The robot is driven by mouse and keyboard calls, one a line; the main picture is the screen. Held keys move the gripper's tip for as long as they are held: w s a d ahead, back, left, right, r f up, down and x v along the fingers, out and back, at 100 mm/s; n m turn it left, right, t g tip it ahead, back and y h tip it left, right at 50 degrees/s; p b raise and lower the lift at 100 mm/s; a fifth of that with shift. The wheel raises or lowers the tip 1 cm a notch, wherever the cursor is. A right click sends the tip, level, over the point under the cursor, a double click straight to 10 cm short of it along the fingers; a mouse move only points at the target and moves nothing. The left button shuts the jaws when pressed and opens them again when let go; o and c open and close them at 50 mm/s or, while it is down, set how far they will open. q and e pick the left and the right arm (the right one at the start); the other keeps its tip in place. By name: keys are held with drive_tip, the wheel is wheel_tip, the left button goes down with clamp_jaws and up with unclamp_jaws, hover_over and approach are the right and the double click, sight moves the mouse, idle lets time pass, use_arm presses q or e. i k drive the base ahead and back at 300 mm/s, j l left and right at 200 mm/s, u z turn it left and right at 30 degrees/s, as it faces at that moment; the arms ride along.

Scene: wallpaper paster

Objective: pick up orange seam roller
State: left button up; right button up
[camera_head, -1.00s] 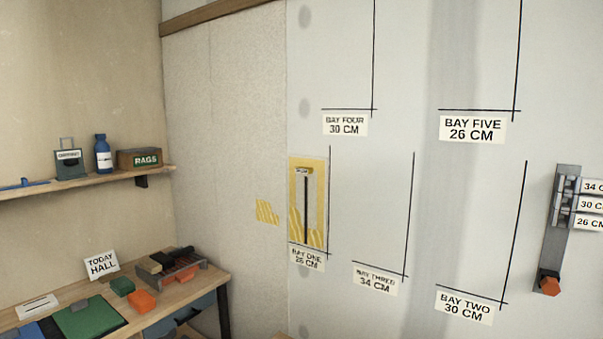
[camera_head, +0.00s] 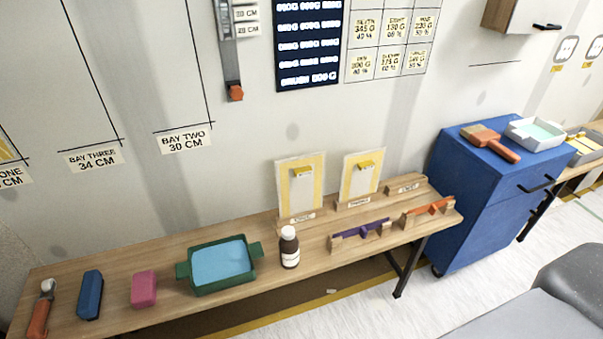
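Two orange tools could be the orange seam roller, and I cannot tell which is it. One is an orange-handled tool with a pale metallic head (camera_head: 40,308), lying at the left end of the wooden bench. The other is an orange tool (camera_head: 428,208) resting across a wooden cradle near the bench's right end. Neither of my grippers shows in the head view.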

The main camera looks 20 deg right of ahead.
sight(35, 330)
drive_tip(key=u, duration=1.35)
